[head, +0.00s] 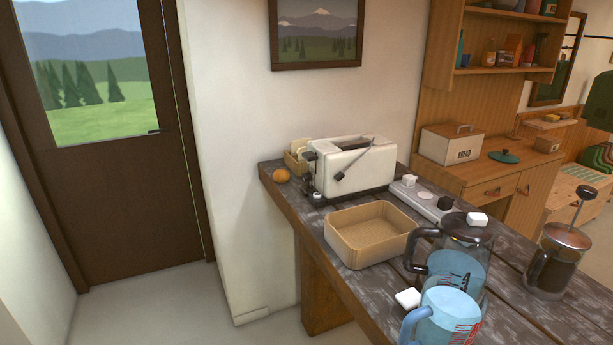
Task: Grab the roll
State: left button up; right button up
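A small round orange-brown thing (281,176), which looks like the roll, lies at the far left corner of the wooden counter (310,215). It is too small to tell its surface clearly. It sits to the left of the white toaster (350,165) and in front of a small tan basket (293,162) holding pale slices. Nothing touches it from above. Neither of my grippers shows in the head view.
An empty tan bin (371,258) stands in front of the toaster. A glass pot (455,250), a blue-tinted measuring jug (446,320), white cubes (408,298) and a French press (556,262) crowd the right. A bread box (452,145) stands behind. Floor left of the counter is clear.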

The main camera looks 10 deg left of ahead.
aim_at(281, 175)
jog(key=i+j, duration=0.45)
jog(key=j, duration=0.3)
jog(key=i+j+z, duration=0.1)
jog(key=i+j, duration=0.35)
jog(key=j, duration=0.3)
